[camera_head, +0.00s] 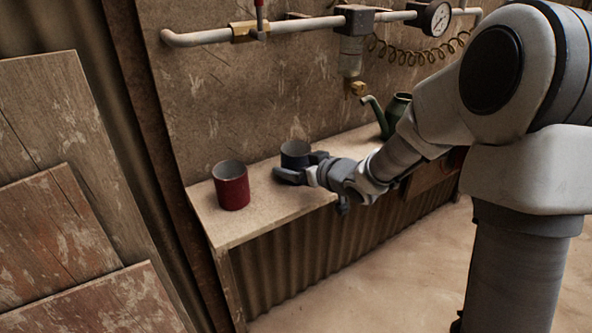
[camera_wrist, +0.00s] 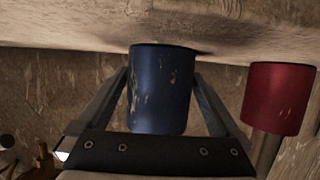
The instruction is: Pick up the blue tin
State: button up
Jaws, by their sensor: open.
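The blue tin (camera_head: 296,155) stands on the bench, behind my gripper in the head view. It is a dark blue, scuffed cylinder with an open top. My gripper (camera_head: 293,169) is open and level at the tin. In the wrist view, which looks upside down, the blue tin (camera_wrist: 160,90) lies between the two fingers of my gripper (camera_wrist: 162,95). One finger is on each side of it. I cannot tell whether either finger touches the tin.
A red tin (camera_head: 231,186) stands left of the blue tin; it also shows in the wrist view (camera_wrist: 278,98). A green watering can (camera_head: 396,108) stands farther right on the bench (camera_head: 236,226). A pipe with a gauge (camera_head: 437,18) runs along the wall above.

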jog(key=shift+w+a, duration=0.15)
jog(key=c, duration=1.1)
jog(key=shift+c, duration=0.2)
